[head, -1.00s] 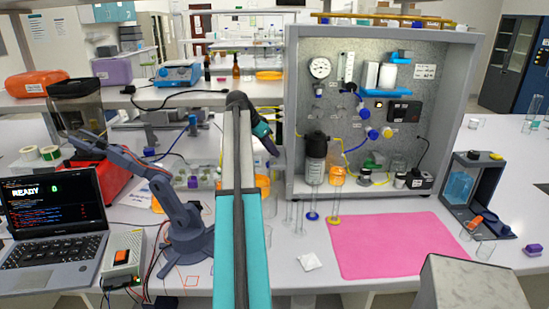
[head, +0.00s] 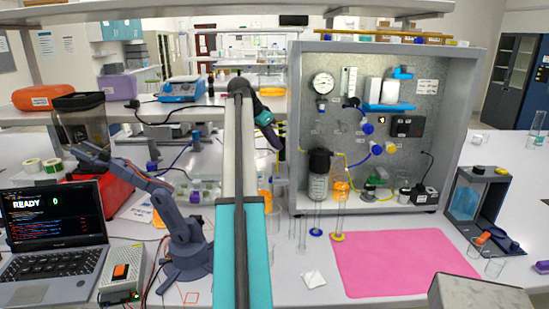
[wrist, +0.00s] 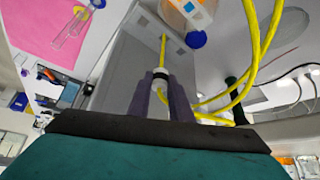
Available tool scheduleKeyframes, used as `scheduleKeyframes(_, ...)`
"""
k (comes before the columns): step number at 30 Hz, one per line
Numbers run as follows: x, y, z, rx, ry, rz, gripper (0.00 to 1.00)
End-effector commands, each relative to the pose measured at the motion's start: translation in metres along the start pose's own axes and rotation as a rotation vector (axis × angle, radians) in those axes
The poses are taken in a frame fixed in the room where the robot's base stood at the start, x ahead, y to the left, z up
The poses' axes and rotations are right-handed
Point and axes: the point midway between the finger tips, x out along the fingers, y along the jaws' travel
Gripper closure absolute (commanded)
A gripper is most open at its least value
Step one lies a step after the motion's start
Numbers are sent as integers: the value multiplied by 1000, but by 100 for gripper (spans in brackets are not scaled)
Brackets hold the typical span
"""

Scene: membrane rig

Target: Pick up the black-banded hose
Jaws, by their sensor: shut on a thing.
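In the wrist view my gripper (wrist: 162,98) is shut on the white end piece of a yellow hose (wrist: 163,48), with a black band (wrist: 160,73) around it. The end sits between the two purple-grey fingers, and more yellow tube loops to the right. In the head view my gripper (head: 277,142) is at the left edge of the grey rig cabinet (head: 465,110), partly hidden by my arm. Short yellow lengths show beside it there, but the black band cannot be made out.
A pink mat (head: 400,262) lies before the cabinet, with slim glass cylinders (head: 337,222) at its left. A dark bottle (head: 319,175) stands inside the cabinet. A small grey robot arm (head: 185,235) and a laptop (head: 50,235) stand left. A grey open box (head: 480,208) stands right.

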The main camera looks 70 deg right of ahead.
Motion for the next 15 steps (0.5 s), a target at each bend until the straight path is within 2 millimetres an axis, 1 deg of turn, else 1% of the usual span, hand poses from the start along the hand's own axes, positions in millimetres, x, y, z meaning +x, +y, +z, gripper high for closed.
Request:
scheduleKeyframes(1,-10,-2,-8,1,2,-2,100)
scheduleKeyframes(3,-22,-2,-16,2,1,-2,100)
scheduleKeyframes(9,-53,-2,-35,1,1,-2,100)
scheduleKeyframes(15,-70,-1,-46,1,0,-1,100)
